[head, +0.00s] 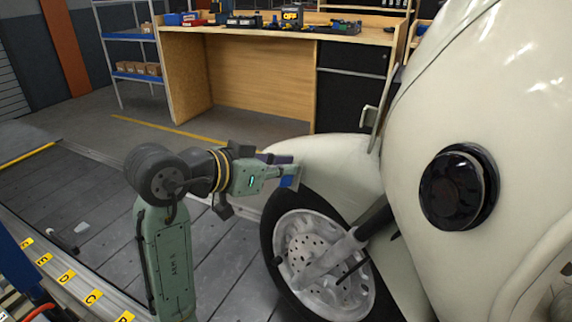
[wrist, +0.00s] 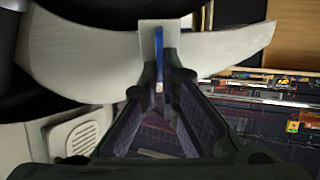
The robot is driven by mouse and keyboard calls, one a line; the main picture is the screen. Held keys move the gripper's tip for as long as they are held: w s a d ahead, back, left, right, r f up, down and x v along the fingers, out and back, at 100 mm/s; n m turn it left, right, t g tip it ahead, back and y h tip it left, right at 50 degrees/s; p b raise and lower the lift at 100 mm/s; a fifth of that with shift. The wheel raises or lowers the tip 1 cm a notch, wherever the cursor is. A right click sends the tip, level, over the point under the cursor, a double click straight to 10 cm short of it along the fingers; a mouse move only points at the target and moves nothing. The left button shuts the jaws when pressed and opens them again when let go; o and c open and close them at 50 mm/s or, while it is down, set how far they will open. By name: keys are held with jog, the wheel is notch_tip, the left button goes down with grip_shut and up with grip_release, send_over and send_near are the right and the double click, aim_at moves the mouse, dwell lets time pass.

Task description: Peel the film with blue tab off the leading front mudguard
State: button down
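The cream front mudguard (head: 335,160) arches over the wheel in the head view. It also spans the top of the wrist view (wrist: 90,55). My gripper (head: 287,172) is at the mudguard's left end. In the wrist view my gripper's fingertips (wrist: 158,80) are drawn together, one on each side of the narrow blue tab (wrist: 158,58), and look closed on it. The blue tab also shows in the head view (head: 289,181). A pale, squarish piece of film (wrist: 172,33) shows around the tab against the mudguard. The film's other edges are hard to make out.
The wheel (head: 318,260) stands just below the mudguard, close to my gripper. The car body (head: 490,90) fills the right side. A wooden workbench (head: 255,80) and a blue shelf (head: 135,78) stand behind. The slatted conveyor floor (head: 90,205) is mostly open at left.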

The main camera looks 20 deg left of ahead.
jog(key=s+a+r+p, duration=0.1)
jog(key=s+r+p, duration=0.1)
jog(key=s, duration=0.4)
jog(key=shift+a+r+p, duration=0.25)
jog(key=shift+r+p, duration=0.05)
jog(key=shift+r, duration=0.15)
jog(key=s+a+r+p, duration=0.1)
jog(key=s+r+p, duration=0.2)
jog(key=s, duration=0.4)
jog(key=shift+a+r+p, duration=0.15)
jog(key=shift+a+p, duration=0.25)
jog(key=shift+p, duration=0.05)
